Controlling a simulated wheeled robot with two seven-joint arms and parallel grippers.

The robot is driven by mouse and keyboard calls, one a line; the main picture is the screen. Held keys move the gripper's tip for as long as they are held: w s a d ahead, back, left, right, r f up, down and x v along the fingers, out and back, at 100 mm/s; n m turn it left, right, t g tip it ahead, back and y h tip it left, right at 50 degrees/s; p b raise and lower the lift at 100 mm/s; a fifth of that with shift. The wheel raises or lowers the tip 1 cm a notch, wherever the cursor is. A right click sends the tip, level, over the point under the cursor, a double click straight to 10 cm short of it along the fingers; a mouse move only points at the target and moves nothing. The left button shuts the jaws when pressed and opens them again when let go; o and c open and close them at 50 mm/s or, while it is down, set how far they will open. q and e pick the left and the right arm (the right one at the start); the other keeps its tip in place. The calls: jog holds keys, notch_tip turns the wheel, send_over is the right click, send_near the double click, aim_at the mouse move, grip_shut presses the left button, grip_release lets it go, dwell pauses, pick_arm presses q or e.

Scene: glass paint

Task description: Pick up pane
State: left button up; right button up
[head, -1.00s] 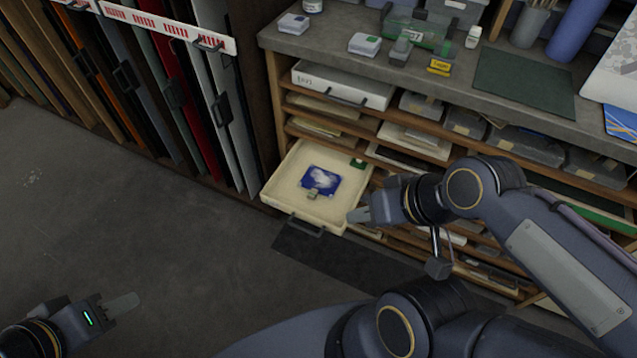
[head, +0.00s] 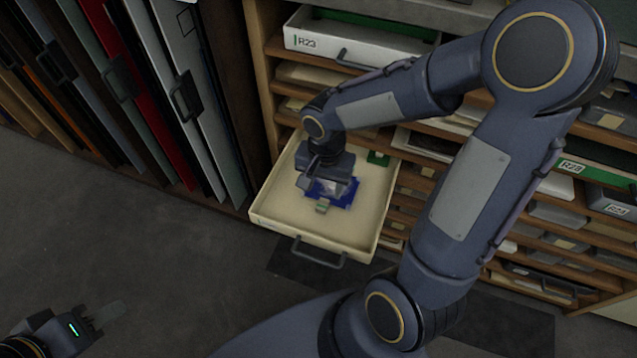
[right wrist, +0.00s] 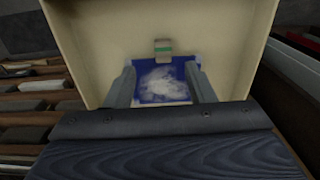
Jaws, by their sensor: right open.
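The pane (head: 340,197) is a small blue sheet with a cloudy white patch. It lies in the open cream drawer (head: 285,212), partly hidden in the head view by my right gripper (head: 325,187). In the right wrist view the pane (right wrist: 163,84) shows between the two fingers of my right gripper (right wrist: 161,88), which is open over it. I cannot tell whether the fingers touch the pane. A small grey-green block (head: 322,206) sits at the pane's near edge; it also shows in the right wrist view (right wrist: 162,46). My left gripper (head: 105,314) is low at the left, away from the drawer, its opening unclear.
A green piece (head: 378,158) lies in the drawer's back right corner. The drawer has low walls and a dark handle (head: 318,253). A shelf rack with several trays, including a white R23 drawer (head: 318,42), stands behind. Upright panels (head: 150,80) stand at left.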

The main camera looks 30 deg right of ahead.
aim_at(323, 204)
jog(key=shift+w+a+f, duration=0.1)
jog(key=shift+w+f, duration=0.35)
jog(key=shift+f, duration=0.35)
jog(key=shift+w+f, duration=0.1)
jog(key=shift+f, duration=0.25)
jog(key=shift+f+b, duration=0.55)
jog(key=shift+f, duration=0.3)
jog(key=f, duration=0.1)
jog(key=f+b, duration=0.1)
jog(key=f, duration=0.1)
jog(key=f+b, duration=0.1)
jog(key=f, duration=0.1)
jog(key=shift+w+d+f, duration=0.1)
jog(key=shift+d, duration=0.25)
pick_arm(q)
jog(key=f, duration=0.3)
jog(key=shift+w+f, duration=0.3)
pick_arm(e)
grip_shut()
